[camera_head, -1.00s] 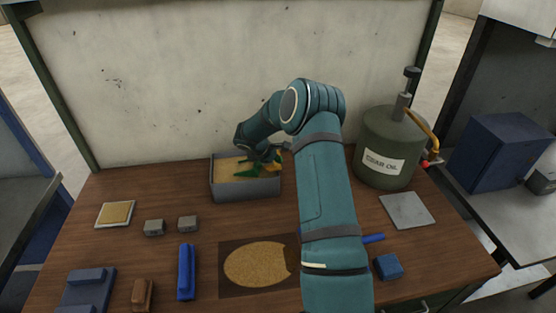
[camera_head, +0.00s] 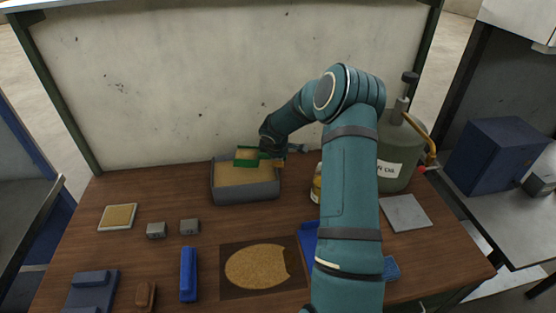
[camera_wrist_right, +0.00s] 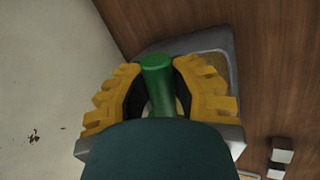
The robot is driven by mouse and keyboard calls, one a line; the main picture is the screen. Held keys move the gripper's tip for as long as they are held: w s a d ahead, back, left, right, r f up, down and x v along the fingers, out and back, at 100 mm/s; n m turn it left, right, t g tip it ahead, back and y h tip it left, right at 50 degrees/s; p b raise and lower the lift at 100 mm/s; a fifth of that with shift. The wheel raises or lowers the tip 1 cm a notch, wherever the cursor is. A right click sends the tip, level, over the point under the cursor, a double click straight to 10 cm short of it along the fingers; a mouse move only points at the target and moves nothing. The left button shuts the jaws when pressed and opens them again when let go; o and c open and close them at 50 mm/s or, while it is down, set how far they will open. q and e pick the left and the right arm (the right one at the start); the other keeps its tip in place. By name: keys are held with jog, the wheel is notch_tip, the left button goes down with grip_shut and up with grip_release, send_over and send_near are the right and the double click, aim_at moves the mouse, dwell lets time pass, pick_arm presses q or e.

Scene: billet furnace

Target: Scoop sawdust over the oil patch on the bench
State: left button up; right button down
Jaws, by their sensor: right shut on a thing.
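My right gripper (camera_head: 274,157) is shut on the handle of a green scoop (camera_head: 238,163). The green handle (camera_wrist_right: 158,82) stands between the yellow fingers in the wrist view. The scoop is at the back of a grey bin (camera_head: 247,195) of sawdust (camera_head: 240,175), and sawdust-coloured material shows in it. On the bench, a dark rectangular patch (camera_head: 231,290) bears a wide round layer of sawdust (camera_head: 257,267), with a notch at its right edge. Dark surface shows around this layer. My left gripper is not in view.
An oil drum (camera_head: 396,165), a partly hidden yellow bottle (camera_head: 316,188) and a grey plate (camera_head: 406,212) are at the right. Blue items (camera_head: 307,240) show beside my arm. Small blocks (camera_head: 156,230) and a blue bar (camera_head: 188,275) lie left. A wall panel (camera_head: 200,90) stands behind.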

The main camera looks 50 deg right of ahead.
jog(key=shift+r, duration=2.25)
jog(key=shift+s, duration=0.1)
